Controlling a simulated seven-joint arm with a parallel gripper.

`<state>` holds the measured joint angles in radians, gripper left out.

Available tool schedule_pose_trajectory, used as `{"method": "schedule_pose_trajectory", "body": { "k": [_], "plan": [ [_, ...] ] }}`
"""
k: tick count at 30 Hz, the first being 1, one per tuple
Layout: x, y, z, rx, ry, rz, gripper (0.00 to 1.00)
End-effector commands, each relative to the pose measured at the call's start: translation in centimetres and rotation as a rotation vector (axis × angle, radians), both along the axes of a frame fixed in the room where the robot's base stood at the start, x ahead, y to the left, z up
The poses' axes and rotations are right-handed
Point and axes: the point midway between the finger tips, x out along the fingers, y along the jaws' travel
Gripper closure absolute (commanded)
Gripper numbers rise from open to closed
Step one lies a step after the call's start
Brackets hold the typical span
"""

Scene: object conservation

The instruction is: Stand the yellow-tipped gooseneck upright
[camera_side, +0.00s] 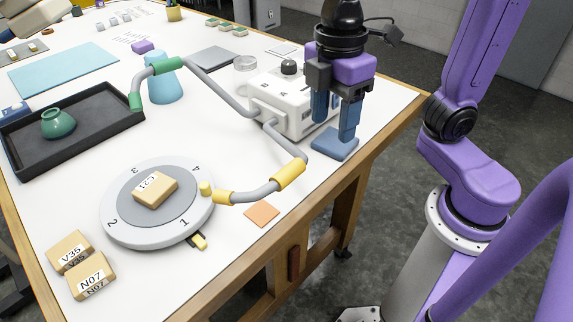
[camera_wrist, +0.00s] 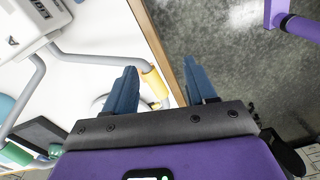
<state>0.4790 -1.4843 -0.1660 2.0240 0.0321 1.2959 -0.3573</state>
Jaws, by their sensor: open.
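The yellow-tipped gooseneck (camera_side: 264,188) is a grey bent arm coming out of the front of a white box (camera_side: 285,100). It runs low over the table toward the front, then bends left, with a yellow sleeve (camera_side: 289,173) and a yellow end (camera_side: 223,197) beside the round turntable. In the wrist view its yellow sleeve (camera_wrist: 155,84) shows between my fingers in the picture.
A second gooseneck with green sleeves (camera_side: 166,66) arches left past a light-blue flask (camera_side: 163,87). A grey turntable (camera_side: 118,226) carries a labelled block (camera_side: 155,190). A black tray (camera_side: 25,165) holds a green pot (camera_side: 57,124). An orange pad (camera_side: 262,214) lies near the table edge.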

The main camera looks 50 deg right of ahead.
Motion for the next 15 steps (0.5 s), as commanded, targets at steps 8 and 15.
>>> {"method": "schedule_pose_trajectory", "body": {
  "k": [8, 15],
  "plan": [
    [3.8, 5.2, 6.2, 0.004, 0.031, 0.18, 0.44],
    [4.8, 6.9, 8.8, 0.005, 0.047, 0.263, 0.44]
  ]
}}
